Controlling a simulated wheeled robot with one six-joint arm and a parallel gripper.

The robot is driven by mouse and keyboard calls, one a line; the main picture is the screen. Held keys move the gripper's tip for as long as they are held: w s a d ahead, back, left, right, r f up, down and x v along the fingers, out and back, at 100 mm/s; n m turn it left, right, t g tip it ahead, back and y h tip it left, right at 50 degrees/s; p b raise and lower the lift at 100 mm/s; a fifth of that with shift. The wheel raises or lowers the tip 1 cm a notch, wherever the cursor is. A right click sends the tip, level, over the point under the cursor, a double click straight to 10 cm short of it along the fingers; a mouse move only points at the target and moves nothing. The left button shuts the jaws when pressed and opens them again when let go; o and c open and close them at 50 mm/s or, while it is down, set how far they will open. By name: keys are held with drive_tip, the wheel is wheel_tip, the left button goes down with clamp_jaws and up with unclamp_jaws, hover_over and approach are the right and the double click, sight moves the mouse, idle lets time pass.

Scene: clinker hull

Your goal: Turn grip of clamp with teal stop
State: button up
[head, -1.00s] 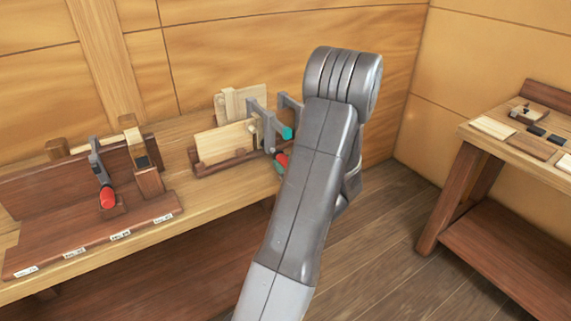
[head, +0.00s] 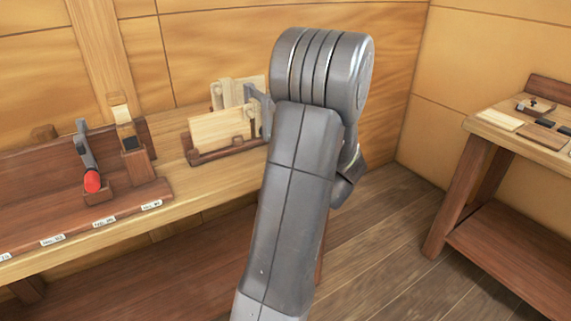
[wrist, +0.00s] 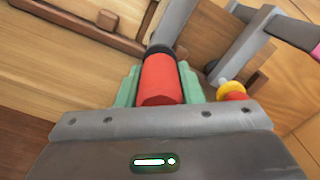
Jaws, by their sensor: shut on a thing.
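In the wrist view my gripper (wrist: 159,70) has pale green fingers on both sides of a red cylindrical grip (wrist: 160,82) and is shut on it. A black collar and a grey clamp bar (wrist: 174,22) continue beyond the grip. No teal stop shows now; in the head view my arm covers that area, and only part of a grey clamp (head: 262,103) shows beside the wooden holder. My gripper is hidden behind my arm there. A second grey clamp (wrist: 246,45) is at the right of the wrist view, with a yellow and red part and a pink end.
A wooden holder with pale boards (head: 192,150) stands on the bench. A dark rack (head: 140,192) at left holds a red-gripped clamp (head: 86,150) and a wooden tool (head: 130,135). Another table (head: 480,125) is at right, with open floor between.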

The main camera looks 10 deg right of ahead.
drive_tip(key=n+b, duration=0.2)
drive_tip(key=b, duration=0.1)
drive_tip(key=shift+f, duration=0.2)
drive_tip(key=shift+r+n+b, duration=0.15)
drive_tip(key=shift+n+b, duration=0.35)
drive_tip(key=shift+b, duration=0.3)
drive_tip(key=shift+r, duration=0.15)
drive_tip(key=o, duration=1)
drive_tip(key=v, duration=1.3)
drive_tip(key=shift+s+d, duration=0.15)
drive_tip(key=shift+s, duration=0.2)
